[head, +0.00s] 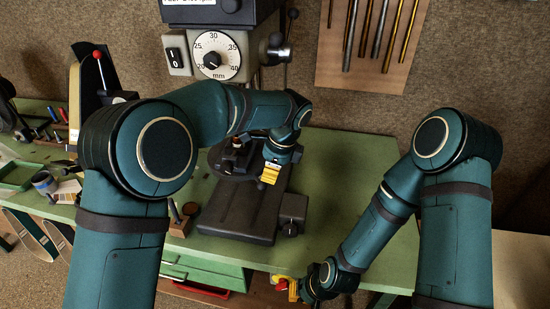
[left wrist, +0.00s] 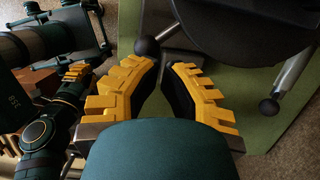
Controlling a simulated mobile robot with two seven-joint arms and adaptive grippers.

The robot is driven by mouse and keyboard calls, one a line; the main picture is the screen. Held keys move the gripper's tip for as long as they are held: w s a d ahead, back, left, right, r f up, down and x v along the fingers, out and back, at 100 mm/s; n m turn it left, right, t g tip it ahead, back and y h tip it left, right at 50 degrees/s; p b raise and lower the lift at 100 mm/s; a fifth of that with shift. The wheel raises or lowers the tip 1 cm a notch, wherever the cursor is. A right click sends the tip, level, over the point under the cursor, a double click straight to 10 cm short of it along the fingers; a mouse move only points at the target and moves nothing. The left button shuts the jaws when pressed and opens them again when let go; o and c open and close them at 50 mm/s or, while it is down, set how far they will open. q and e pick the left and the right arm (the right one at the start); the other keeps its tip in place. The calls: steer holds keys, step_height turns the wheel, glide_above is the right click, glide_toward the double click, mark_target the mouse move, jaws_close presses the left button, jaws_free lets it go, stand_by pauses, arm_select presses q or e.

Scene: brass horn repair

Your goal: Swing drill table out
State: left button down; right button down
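The drill press's round dark table (head: 222,160) sits above its heavy base (head: 243,210) in the head view. In the left wrist view the table's underside (left wrist: 240,25) fills the upper right. A lever with a dark ball knob (left wrist: 147,47) shows just beyond my left fingertips, and another ball-ended lever (left wrist: 269,107) is at the right. My left gripper (head: 268,174) is at the table's right edge. In the left wrist view its yellow fingers (left wrist: 168,72) are apart with nothing clearly between them. My right gripper (head: 284,285) is low by the bench's front edge, partly hidden.
The drill head with its depth dial (head: 215,57) and switch (head: 175,54) stands above the table. A wooden block (head: 178,220) with a tool stands left of the base. The green bench (head: 345,160) is clear to the right. Rods hang on a board (head: 372,35) behind.

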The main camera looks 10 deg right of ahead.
mark_target(242, 154)
arm_select(q)
steer(key=shift+w+a+f, duration=0.1)
steer(key=shift+w+a, duration=0.1)
steer(key=shift+a, duration=0.45)
steer(key=shift+w+a, duration=0.2)
steer(key=shift+a, duration=0.45)
steer(key=shift+w+a+f, duration=0.1)
steer(key=shift+w+a, duration=0.1)
steer(key=shift+a, duration=0.45)
steer(key=shift+r, duration=0.1)
steer(key=shift+a, duration=0.1)
